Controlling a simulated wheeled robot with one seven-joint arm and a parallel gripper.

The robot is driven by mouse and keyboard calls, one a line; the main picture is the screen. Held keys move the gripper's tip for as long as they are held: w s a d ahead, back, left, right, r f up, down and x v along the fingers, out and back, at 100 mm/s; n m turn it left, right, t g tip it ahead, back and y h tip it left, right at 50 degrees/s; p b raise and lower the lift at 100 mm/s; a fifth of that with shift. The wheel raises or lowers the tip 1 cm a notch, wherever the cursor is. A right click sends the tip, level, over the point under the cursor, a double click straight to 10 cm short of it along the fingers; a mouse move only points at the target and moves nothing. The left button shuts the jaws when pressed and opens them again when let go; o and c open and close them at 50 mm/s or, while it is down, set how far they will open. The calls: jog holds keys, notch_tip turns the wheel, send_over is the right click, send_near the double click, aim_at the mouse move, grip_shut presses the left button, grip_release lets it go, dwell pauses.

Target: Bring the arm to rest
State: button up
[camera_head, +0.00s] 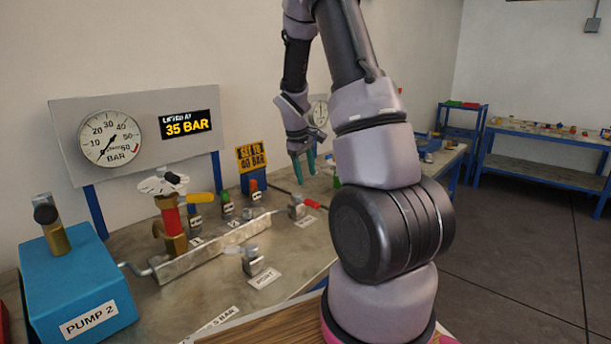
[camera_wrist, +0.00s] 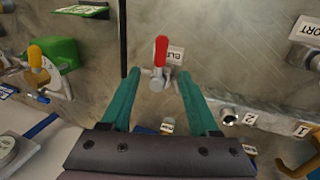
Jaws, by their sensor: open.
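My gripper (camera_head: 302,166) hangs above the bench top in the head view, fingers pointing down. In the wrist view its two teal fingers (camera_wrist: 158,100) are spread wide, with nothing held between them. A small valve with a red lever (camera_wrist: 161,52) shows beyond and between the fingertips, apart from them. The same red lever (camera_head: 312,204) lies just below and right of the gripper in the head view. My arm fills the middle of the head view and hides part of the bench.
A gauge board (camera_head: 140,134) stands behind the bench. A blue PUMP 2 box (camera_head: 78,286), a manifold block (camera_head: 206,252) and a PORT fitting (camera_head: 254,262) are at left and front. A green item (camera_wrist: 57,54) is left in the wrist view. Floor at right is clear.

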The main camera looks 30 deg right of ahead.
jog(key=shift+r, duration=0.1)
jog(key=s+a+r+m+t+y, duration=0.15)
jog(key=s+a+r, duration=0.25)
jog(key=r, duration=0.4)
jog(key=s+a+r+m+t+y, duration=0.1)
jog(key=s+a+r+m, duration=0.25)
jog(key=r, duration=0.45)
jog(key=s+a+r+m+t, duration=0.1)
jog(key=s+a+r, duration=0.2)
jog(key=s, duration=0.3)
jog(key=s+a+r+m+t+y, duration=0.1)
jog(key=s+a+r, duration=0.2)
jog(key=s, duration=0.3)
jog(key=s+a+r+m+t+y, duration=0.1)
jog(key=s+a+r, duration=0.2)
jog(key=s, duration=0.2)
jog(key=shift+s+r+m, duration=0.35)
jog(key=shift+s+m, duration=0.05)
jog(key=shift+d+t, duration=0.1)
jog(key=shift+t, duration=0.15)
dwell(2.9)
